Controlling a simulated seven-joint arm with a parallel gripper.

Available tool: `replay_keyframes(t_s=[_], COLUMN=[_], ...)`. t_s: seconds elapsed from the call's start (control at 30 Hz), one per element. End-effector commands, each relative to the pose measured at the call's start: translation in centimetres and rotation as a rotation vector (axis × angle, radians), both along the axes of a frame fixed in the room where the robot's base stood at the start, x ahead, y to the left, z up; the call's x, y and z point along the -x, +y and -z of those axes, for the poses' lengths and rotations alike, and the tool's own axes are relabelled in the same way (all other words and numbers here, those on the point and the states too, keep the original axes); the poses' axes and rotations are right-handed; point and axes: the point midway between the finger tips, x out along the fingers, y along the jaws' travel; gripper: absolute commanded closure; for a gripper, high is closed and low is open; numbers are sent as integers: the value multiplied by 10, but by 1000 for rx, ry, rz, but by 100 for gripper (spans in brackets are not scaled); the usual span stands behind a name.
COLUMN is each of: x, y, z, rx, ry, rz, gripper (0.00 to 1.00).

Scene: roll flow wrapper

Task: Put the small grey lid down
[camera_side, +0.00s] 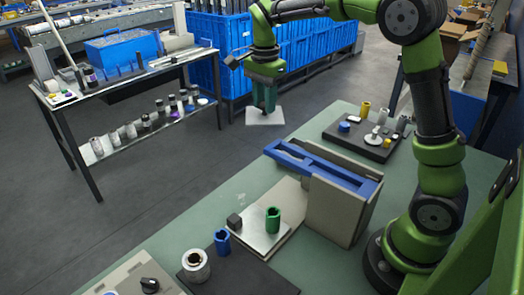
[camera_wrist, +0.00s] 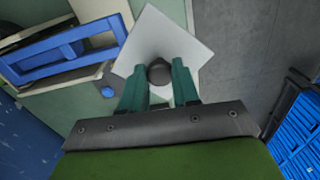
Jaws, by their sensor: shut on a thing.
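My gripper (camera_side: 265,106) is shut on the small grey lid (camera_side: 265,117), a thin light square plate. The lid hangs below the fingers, raised in the air past the far edge of the green table. In the wrist view my gripper (camera_wrist: 160,88) has its two teal fingers on either side of a dark round knob (camera_wrist: 160,71) at the middle of the lid (camera_wrist: 158,40). The lid looks turned at an angle to the fingers there.
A grey box with a blue frame top (camera_side: 340,190) stands on the green table (camera_side: 200,215). A light plate (camera_side: 262,236) with a green cylinder (camera_side: 273,219) and a dark block lies in front of it. A dark tray (camera_side: 345,135) with small parts is at the back. The table's left part is clear.

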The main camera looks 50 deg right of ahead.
Motion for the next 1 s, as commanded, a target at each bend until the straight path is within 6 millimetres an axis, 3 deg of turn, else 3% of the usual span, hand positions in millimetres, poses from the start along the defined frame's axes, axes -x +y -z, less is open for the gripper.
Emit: replay_keyframes(t_s=[0.03, 0.2, 0.53, 1.0], x=[-3, -6, -1, 0], y=[22, 78, 142, 140], z=[0, 0, -1, 81], rx=[0, -2, -4, -5], ry=[0, 0, -4, 0], rz=[-117, -458, -848, -843], gripper=[100, 100, 100, 100])
